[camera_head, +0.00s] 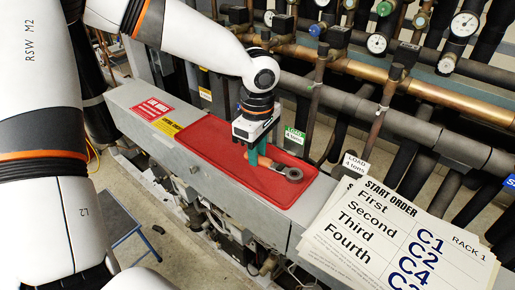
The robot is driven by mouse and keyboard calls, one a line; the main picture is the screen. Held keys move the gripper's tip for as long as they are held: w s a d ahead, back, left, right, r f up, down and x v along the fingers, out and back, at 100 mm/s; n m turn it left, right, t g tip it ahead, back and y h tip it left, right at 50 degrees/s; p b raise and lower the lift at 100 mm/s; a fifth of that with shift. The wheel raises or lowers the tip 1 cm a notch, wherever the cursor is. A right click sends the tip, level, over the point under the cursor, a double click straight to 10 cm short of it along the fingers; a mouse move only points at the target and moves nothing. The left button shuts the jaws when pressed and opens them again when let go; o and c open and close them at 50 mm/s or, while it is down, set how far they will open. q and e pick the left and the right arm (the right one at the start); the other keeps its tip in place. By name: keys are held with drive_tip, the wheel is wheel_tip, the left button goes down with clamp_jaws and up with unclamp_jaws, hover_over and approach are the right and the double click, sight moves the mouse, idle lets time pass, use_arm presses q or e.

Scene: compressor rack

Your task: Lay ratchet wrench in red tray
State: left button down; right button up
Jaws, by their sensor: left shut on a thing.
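The red tray (222,167) lies on a grey beam in the middle of the view. My left gripper (258,160) points down over the tray and is shut on the ratchet wrench (292,174). The wrench's round grey head sticks out to the right of the fingers, over the right part of the tray. Part of its handle is hidden by the gripper. I cannot tell whether the wrench touches the tray floor. My right gripper is not in view.
Start-order sheets (400,240) lie to the right of the tray. Pipes (420,125) with gauges (464,24) run behind it, with hanging load tags (294,136). Red and yellow labels (152,109) are on the beam at left. The tray's left part is clear.

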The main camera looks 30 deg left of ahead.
use_arm(q)
drive_tip(key=shift+w, duration=0.2)
drive_tip(key=shift+f+b, duration=0.3)
drive_tip(key=shift+f, duration=0.1)
drive_tip(key=shift+w, duration=0.15)
drive_tip(key=c, duration=1.1)
unclamp_jaws()
drive_tip(key=shift+c, duration=0.9)
wheel_tip(320, 180, up, 7)
drive_tip(key=p, duration=0.5)
drive_tip(key=shift+r+p, duration=0.1)
drive_tip(key=shift+p, duration=0.3)
